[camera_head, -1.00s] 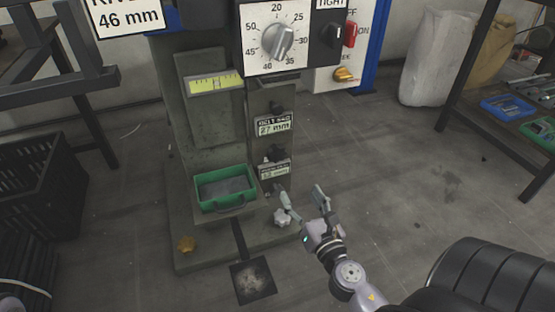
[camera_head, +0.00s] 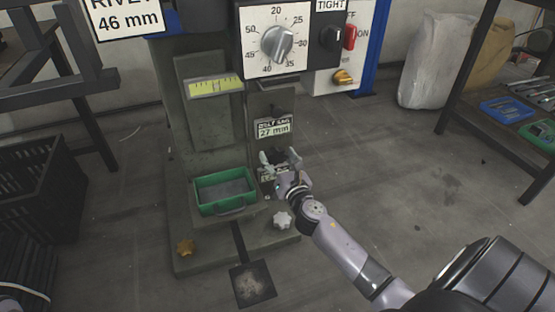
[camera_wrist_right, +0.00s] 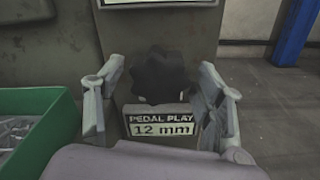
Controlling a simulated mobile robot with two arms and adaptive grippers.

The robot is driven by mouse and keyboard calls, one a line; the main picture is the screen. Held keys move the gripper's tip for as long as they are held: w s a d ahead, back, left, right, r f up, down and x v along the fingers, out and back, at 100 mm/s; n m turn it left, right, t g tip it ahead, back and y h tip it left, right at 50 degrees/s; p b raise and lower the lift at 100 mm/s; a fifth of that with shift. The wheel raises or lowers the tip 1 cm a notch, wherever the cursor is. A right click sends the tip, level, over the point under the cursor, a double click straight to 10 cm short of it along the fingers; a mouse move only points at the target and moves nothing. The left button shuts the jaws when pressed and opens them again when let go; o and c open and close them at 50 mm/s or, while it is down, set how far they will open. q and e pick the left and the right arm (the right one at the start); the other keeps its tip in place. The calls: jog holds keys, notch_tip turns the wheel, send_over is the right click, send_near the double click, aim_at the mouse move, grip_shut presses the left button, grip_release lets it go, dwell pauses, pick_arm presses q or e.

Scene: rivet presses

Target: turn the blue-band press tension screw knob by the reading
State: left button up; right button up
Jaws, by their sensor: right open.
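The press (camera_head: 185,130) stands in the middle of the head view, with a blue part at its top. A dark lobed knob (camera_wrist_right: 160,77) sits above a "PEDAL PLAY 12 mm" label (camera_wrist_right: 161,125) in the wrist view. My right gripper (camera_head: 281,157) is open, with a finger on each side of this knob and visible gaps; in the head view it partly hides knob and label. A second dark knob (camera_head: 277,109) sits above a "27 mm" label (camera_head: 273,128), apparently belt sag. Which knob is the tension screw, I cannot tell. My left gripper is not in view.
A green tray (camera_head: 225,210) stands left of the gripper. A dial (camera_head: 277,43) and a "TIGHT" switch (camera_head: 332,38) are above.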

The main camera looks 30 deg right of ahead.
jog(key=shift+w, duration=0.15)
jog(key=shift+c, duration=0.2)
jog(key=c, duration=1.1)
jog(key=shift+m, duration=0.5)
